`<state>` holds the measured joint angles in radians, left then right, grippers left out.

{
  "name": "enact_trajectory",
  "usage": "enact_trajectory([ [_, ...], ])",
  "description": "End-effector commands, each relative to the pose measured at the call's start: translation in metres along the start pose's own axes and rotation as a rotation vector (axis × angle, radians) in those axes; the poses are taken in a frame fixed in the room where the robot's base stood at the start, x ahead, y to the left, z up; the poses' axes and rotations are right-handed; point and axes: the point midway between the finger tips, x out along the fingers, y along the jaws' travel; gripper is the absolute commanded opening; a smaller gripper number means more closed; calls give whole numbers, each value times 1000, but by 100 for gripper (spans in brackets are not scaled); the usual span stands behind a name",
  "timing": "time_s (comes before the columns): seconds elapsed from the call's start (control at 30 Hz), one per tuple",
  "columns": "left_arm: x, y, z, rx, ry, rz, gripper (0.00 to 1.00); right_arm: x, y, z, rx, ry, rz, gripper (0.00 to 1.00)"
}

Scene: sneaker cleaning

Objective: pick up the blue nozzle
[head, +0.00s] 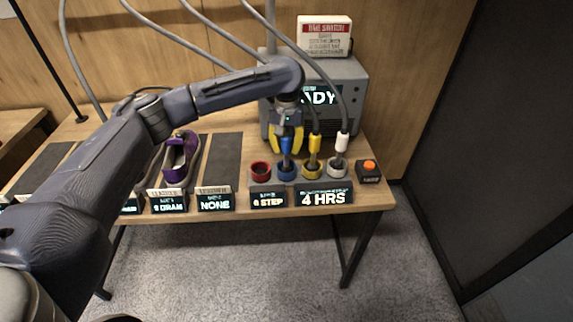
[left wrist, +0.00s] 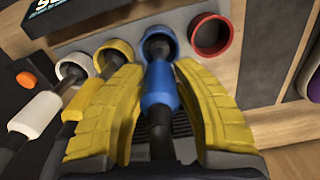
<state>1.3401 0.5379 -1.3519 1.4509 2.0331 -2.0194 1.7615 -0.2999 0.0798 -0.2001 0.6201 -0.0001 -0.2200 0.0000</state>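The blue nozzle (head: 286,149) stands upright in its blue-ringed holder (head: 287,172) on the table. In the left wrist view the blue nozzle (left wrist: 159,88) is between the yellow fingers, with its tip in the ring. My left gripper (head: 286,141) reaches down from above with one finger on each side of the nozzle. It also shows in the left wrist view (left wrist: 160,75). The fingers look open, with narrow gaps beside the nozzle; contact at the fingertips is hard to judge. My right gripper is out of view.
A yellow nozzle (head: 313,151) and a white nozzle (head: 340,148) stand close by on the right. An empty red ring (head: 260,170) is on the left. An orange button (head: 369,166), a grey machine (head: 350,85) and a purple sneaker (head: 181,158) are also on the table.

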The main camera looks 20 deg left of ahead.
Motion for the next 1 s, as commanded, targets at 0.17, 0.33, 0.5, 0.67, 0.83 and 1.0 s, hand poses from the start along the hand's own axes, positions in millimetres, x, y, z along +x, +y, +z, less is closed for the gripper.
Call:
enact_trajectory([
  [0.17, 0, 0, 0, 0, 0, 0, 5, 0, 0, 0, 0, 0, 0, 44],
  [0.33, 0, 0, 0, 0, 0, 0, 0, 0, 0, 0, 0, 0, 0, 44],
  [0.5, -1, 0, 0, 0, 1, 0, 0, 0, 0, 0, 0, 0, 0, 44],
  [0.67, -1, 0, 0, 0, 1, 0, 0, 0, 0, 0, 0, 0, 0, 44],
  [0.83, -6, 0, -1, 0, 3, 0, 0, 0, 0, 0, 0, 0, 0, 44],
  [1.0, -22, 0, -1, 0, 4, 0, 0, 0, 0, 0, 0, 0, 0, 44],
])
